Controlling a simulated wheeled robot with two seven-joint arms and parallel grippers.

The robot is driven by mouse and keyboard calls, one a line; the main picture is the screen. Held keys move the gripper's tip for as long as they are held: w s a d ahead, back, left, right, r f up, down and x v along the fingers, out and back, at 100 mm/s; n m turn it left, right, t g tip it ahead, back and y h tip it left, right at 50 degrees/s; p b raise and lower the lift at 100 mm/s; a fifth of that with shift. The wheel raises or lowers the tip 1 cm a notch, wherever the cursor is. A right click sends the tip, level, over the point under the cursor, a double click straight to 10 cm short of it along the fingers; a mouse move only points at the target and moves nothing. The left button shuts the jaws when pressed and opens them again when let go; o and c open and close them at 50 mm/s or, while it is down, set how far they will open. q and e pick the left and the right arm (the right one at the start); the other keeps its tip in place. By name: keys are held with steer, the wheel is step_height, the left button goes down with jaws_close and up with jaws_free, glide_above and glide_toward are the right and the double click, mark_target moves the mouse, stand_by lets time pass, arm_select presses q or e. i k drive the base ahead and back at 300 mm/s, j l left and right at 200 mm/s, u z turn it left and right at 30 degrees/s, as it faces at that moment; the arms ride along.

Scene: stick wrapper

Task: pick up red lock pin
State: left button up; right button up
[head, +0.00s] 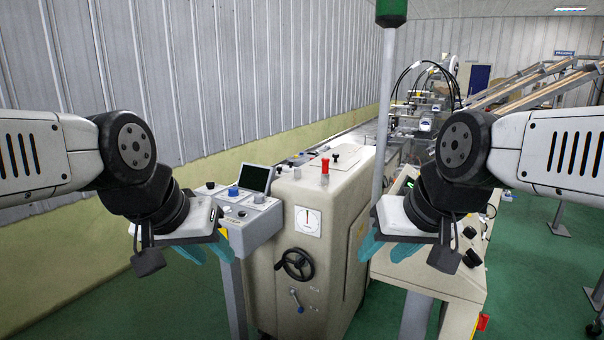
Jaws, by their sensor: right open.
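A small red pin (325,166) stands upright on top of the beige machine cabinet (312,203), near the middle of the head view. I take it to be the red lock pin. My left gripper (207,254) hangs to the left of the cabinet, lower than the pin and apart from it. Its teal fingers look spread and empty. My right gripper (384,252) hangs to the right of the cabinet, also apart from the pin. It is open and empty, its teal fingers partly hidden by its own wrist.
A control box (240,213) with knobs and a small screen stands left of the cabinet. A handwheel (295,264) is on the cabinet front. A grey pole (384,110) rises right of the pin. A beige table (440,275) lies under my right gripper.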

mark_target(326, 161)
steer(key=i+j+z, duration=0.5)
steer(key=j, duration=0.2)
steer(key=i+j+z, duration=0.5)
steer(key=j, duration=0.4)
